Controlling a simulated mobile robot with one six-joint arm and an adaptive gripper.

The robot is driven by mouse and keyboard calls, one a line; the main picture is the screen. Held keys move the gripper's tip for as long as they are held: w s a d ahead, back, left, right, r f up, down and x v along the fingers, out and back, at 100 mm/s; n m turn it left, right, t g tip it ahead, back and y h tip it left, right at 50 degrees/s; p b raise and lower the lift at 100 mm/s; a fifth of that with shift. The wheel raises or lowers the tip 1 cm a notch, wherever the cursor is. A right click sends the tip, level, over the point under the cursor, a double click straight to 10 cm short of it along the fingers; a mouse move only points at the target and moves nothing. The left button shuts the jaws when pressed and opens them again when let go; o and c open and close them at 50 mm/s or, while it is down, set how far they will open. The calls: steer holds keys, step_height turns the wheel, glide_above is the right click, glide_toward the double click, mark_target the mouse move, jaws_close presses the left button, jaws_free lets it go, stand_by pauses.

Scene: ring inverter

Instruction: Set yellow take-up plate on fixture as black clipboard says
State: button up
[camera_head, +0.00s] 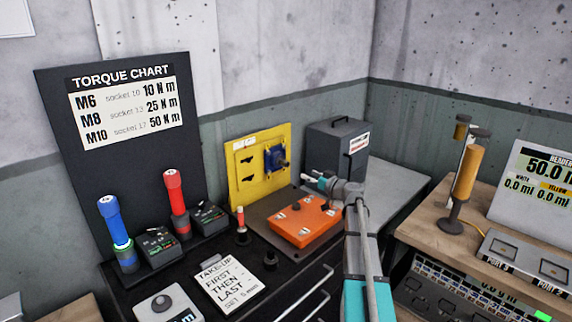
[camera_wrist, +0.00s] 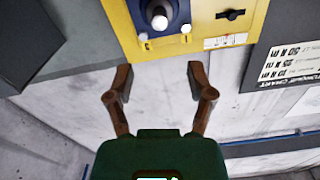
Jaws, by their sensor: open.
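A yellow plate (camera_head: 246,182) stands upright behind the dark bench top. It carries a blue block with a knob (camera_head: 276,158) on its right side and black slots on its left. The wrist view shows the plate (camera_wrist: 205,22) upside down, with the blue block (camera_wrist: 183,10) at its top. The clipboard (camera_head: 228,286) lies on the bench; its sheet reads TAKE-UP, FIRST, THEN LAST, SET 5 mm. My gripper (camera_wrist: 160,82) is open and empty, apart from the plate. In the head view it is right of the blue block, partly hidden by my arm.
An orange box (camera_head: 305,222) sits on a dark base plate before the yellow plate. A grey cabinet (camera_head: 332,150) stands behind my gripper. Blue (camera_head: 116,228) and red (camera_head: 176,200) torque tools stand left, before the torque chart (camera_head: 125,110). A wooden bench is at right.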

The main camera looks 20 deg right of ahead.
mark_target(288, 164)
steer(key=shift+w, duration=0.1)
steer(key=x, duration=1.3)
steer(key=shift+w+a, duration=0.15)
steer(key=shift+w, duration=0.05)
jaws_close()
